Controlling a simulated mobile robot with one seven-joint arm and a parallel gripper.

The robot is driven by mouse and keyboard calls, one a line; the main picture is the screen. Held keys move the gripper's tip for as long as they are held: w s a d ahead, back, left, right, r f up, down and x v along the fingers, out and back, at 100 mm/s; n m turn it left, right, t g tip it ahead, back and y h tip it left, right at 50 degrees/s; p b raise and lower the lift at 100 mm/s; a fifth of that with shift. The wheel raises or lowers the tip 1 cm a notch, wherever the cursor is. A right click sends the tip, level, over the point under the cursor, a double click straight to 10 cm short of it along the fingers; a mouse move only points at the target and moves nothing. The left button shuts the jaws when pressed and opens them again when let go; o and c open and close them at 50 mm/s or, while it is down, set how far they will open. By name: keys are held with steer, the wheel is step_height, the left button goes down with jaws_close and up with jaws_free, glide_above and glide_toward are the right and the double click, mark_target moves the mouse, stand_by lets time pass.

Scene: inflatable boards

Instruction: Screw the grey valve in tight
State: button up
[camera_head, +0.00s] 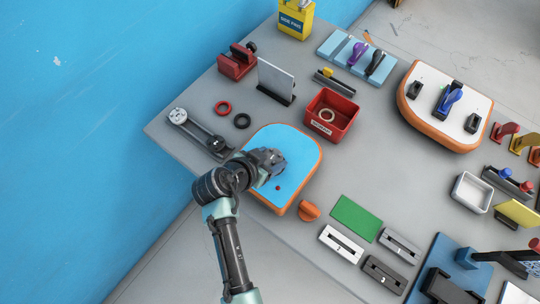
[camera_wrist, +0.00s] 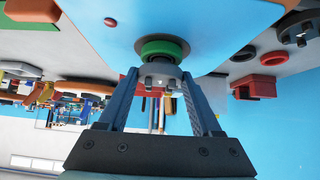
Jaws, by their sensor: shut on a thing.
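The blue-topped board with an orange side (camera_head: 302,150) lies on the grey table; its blue face also shows in the wrist view (camera_wrist: 210,18). My gripper (camera_head: 270,162) is over the middle of this board and hides the valve in the head view. In the wrist view my gripper (camera_wrist: 160,82) has its two fingers on either side of the grey valve (camera_wrist: 160,72), shut on it. A green ring (camera_wrist: 163,48) sits between the valve and a dark round opening in the blue face. I cannot tell how tightly the valve is seated.
An orange knob (camera_head: 309,210) lies beside the board's front edge. A red box (camera_head: 332,115) stands behind it. Red (camera_head: 223,108) and black (camera_head: 242,121) rings and a dark wrench-like tool (camera_head: 200,134) lie to the left. A green plate (camera_head: 356,218) lies to the right.

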steer(key=shift+f+b, duration=0.3)
steer(key=shift+f, duration=0.1)
steer(key=o, duration=1.4)
steer(key=shift+r, duration=0.1)
steer(key=b+v, duration=0.1)
steer(key=v, duration=1.2)
